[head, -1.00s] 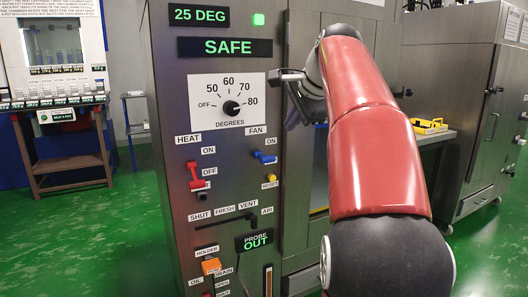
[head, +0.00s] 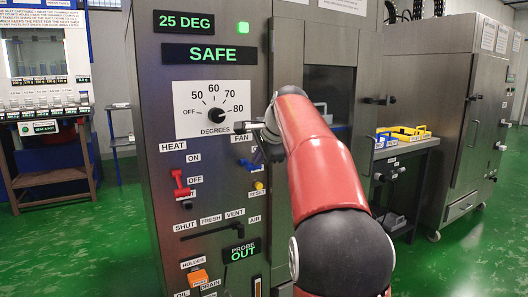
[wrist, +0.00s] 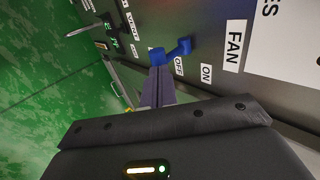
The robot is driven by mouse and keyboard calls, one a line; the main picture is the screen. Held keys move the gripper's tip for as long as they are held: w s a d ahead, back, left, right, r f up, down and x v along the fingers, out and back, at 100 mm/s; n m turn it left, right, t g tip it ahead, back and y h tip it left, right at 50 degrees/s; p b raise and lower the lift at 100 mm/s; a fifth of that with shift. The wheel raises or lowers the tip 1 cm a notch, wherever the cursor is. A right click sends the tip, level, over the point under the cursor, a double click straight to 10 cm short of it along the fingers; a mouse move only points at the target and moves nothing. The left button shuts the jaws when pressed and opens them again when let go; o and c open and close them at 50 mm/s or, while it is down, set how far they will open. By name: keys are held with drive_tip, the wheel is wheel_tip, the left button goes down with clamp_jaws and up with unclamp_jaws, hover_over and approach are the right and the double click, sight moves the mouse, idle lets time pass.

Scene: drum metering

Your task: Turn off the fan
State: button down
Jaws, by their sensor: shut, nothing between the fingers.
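The fan switch is a blue lever (head: 246,163) under the FAN label on the steel panel, partly behind my arm in the head view. In the wrist view the blue lever (wrist: 180,47) sits beside the OFF label (wrist: 179,66), with the ON label (wrist: 206,73) nearer FAN. Which setting it is at, I cannot tell. My gripper (wrist: 158,70) is shut and empty. Its fingertips are right by the lower blue part of the switch; whether they touch it is unclear. In the head view my gripper is mostly hidden by my red arm.
The red heat lever (head: 180,184) is left of the fan switch, and the yellow reset button (head: 259,186) is just below it. The temperature dial (head: 220,114) is above. The SAFE display (head: 210,54) is lit green. A table with yellow trays (head: 404,133) stands to the right.

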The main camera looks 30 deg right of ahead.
drive_tip(key=shift+w+f, duration=0.15)
drive_tip(key=shift+f, duration=0.1)
drive_tip(key=shift+f+t+b, duration=0.3)
drive_tip(key=shift+t+b, duration=0.1)
drive_tip(key=shift+b, duration=0.7)
drive_tip(key=f+b, duration=0.1)
drive_tip(key=b, duration=0.1)
drive_tip(key=f+t+b, duration=0.1)
drive_tip(key=f+b, duration=0.1)
drive_tip(key=f+t+b, duration=0.1)
drive_tip(key=b, duration=0.2)
drive_tip(key=shift+s+f, duration=0.2)
drive_tip(key=shift+s, duration=0.15)
drive_tip(key=shift+r, duration=0.2)
